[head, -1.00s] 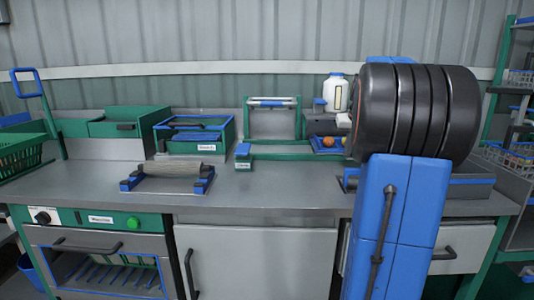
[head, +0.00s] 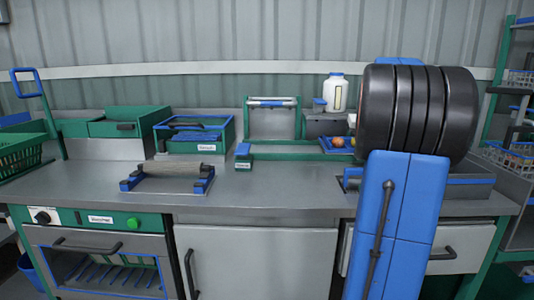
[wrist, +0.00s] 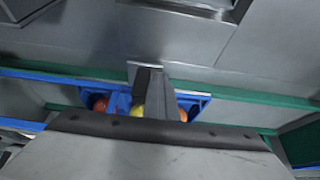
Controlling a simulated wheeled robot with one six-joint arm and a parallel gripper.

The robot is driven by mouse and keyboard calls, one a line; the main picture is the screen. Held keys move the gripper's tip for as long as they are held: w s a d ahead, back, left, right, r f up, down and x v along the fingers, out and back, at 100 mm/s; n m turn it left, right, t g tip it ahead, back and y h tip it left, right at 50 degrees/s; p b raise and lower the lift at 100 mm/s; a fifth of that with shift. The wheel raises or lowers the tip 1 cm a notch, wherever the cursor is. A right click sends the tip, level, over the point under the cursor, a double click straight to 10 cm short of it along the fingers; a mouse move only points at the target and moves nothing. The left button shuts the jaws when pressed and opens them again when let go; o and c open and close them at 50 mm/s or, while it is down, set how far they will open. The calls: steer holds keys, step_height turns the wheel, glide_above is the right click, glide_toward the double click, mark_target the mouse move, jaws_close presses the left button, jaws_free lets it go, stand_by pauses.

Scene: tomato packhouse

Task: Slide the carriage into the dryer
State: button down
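The carriage is a blue tray (head: 336,153) with red and orange fruit, on a green rail (head: 280,156) at the back of the bench. In the wrist view the blue carriage (wrist: 190,103) lies across the middle with red and yellow fruit. My gripper (wrist: 150,92) shows there as grey and dark parts over the carriage's middle; its finger gap is unclear. In the head view my arm hides the gripper and the carriage's right end. A green arch frame (head: 297,118) stands behind the rail, left of the carriage. I cannot tell surely which thing is the dryer.
A roller stand (head: 167,184) and a green and blue crate (head: 193,138) are on the bench to the left. A white bottle (head: 336,92) stands on a grey box (head: 322,122) behind the carriage. The bench front (head: 265,196) is clear.

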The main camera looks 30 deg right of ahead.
steer(key=shift+s+d, duration=1.1)
steer(key=shift+d, duration=0.5)
steer(key=shift+s+d, duration=1.05)
steer(key=shift+d, duration=0.6)
steer(key=shift+s+d, duration=1.1)
steer(key=shift+d, duration=0.5)
steer(key=shift+s+d, duration=0.55)
steer(key=shift+d, duration=0.25)
steer(key=shift+s+d, duration=0.55)
steer(key=shift+d, duration=0.3)
steer(key=shift+s+d, duration=0.55)
steer(key=shift+d, duration=0.25)
steer(key=shift+w+a, duration=0.55)
steer(key=shift+a, duration=0.3)
steer(key=s+v, duration=0.1)
steer(key=v, duration=0.7)
steer(key=shift+a, duration=0.4)
steer(key=shift+s+f, duration=0.1)
